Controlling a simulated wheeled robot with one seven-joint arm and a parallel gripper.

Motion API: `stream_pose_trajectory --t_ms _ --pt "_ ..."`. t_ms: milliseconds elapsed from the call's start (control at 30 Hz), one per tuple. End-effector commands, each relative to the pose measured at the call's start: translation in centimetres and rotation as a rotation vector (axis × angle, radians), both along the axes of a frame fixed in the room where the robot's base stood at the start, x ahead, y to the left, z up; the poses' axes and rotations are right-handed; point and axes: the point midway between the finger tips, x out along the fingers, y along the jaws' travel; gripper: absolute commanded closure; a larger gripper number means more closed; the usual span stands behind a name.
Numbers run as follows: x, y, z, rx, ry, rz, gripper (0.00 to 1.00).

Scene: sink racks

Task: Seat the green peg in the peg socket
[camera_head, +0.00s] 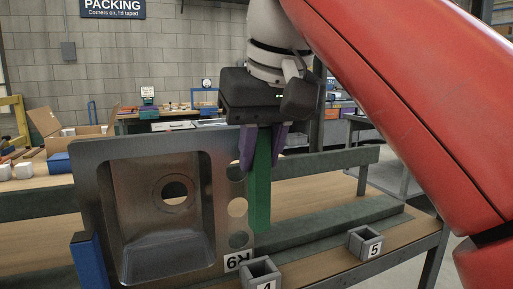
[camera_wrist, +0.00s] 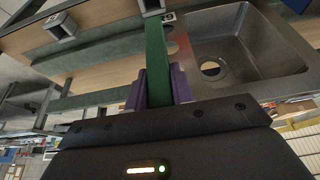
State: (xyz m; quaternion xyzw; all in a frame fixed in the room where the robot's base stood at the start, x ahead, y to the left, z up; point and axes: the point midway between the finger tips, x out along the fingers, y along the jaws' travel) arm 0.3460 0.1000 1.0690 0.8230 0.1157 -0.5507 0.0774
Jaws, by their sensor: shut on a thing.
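The green peg (camera_head: 261,190) is a long square bar held upright, and it also shows in the wrist view (camera_wrist: 156,60). My gripper (camera_head: 262,158) is shut on its upper part with purple fingers. Two grey open-topped square sockets stand low at the front: the one marked 4 (camera_head: 260,270) and the one marked 5 (camera_head: 364,242). The peg's lower end shows above and behind socket 4 in the head view. In the wrist view the peg tip appears close to a grey socket (camera_wrist: 152,7); I cannot tell the exact gap. The pictures do not single out one peg socket.
A steel sink panel (camera_head: 93,180) with round holes stands upright just left of the peg, a blue support (camera_head: 88,262) at its lower left. A green-topped rail (camera_head: 325,228) runs behind the sockets. The bench is open around socket 5.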

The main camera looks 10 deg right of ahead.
Motion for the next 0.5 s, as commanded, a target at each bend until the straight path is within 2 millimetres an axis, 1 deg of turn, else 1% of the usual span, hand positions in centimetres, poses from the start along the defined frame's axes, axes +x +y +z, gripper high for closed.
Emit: stream_pose_trajectory --t_ms 67,167,500 --pt "-0.1 -0.1 0.0 0.000 -0.002 -0.002 1.00" --pt "-0.2 -0.1 -0.5 0.001 -0.002 0.000 1.00" --pt "-0.2 -0.1 -3.5 0.001 -0.003 0.000 1.00"
